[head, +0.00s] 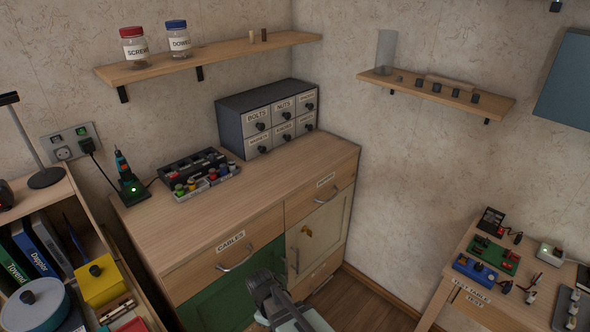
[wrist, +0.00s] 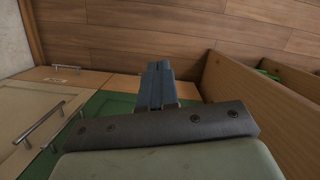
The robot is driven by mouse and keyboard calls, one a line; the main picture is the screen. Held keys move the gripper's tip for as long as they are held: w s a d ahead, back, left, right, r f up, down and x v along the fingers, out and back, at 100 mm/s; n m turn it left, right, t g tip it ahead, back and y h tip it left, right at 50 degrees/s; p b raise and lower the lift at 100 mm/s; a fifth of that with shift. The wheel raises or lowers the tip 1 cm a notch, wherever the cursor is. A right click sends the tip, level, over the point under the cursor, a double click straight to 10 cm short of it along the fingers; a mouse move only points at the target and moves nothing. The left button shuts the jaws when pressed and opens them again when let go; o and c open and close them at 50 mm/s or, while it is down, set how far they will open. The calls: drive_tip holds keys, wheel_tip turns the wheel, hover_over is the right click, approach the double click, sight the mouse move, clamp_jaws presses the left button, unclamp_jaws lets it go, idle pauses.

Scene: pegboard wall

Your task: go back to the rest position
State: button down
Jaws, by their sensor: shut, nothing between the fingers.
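My gripper (head: 262,283) shows at the bottom middle of the head view, in front of the workbench cabinet (head: 330,229) and near its green lower door (head: 222,294). In the wrist view my gripper (wrist: 160,72) points away from the camera, with its two fingers together. It is shut and holds nothing. The green door also shows behind and beside the fingers in the wrist view (wrist: 107,106). I cannot tell how far the fingers are from the door.
Bar handles (head: 236,257) stick out from the cabinet front. A shelf with books (head: 46,243) stands at the left, and a test table (head: 470,312) at the right. A drawer box (head: 238,112) stands on the worktop. Bare wooden floor (head: 362,300) lies between cabinet and test table.

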drive_tip(key=s+d+f+m+g, duration=0.3)
drive_tip(key=s+d+f+m, duration=0.4)
drive_tip(key=d+f, duration=0.55)
drive_tip(key=s+d+f+m+g+y, duration=0.1)
drive_tip(key=s+d+f+m, duration=0.1)
drive_tip(key=s+d, duration=0.3)
drive_tip(key=s+d+f+m+g+y, duration=0.1)
drive_tip(key=s+d+f+m, duration=0.2)
drive_tip(key=s, duration=0.7)
drive_tip(key=shift+s+d+f+m, duration=0.3)
drive_tip(key=shift+s+d, duration=0.05)
drive_tip(key=shift+d, duration=0.75)
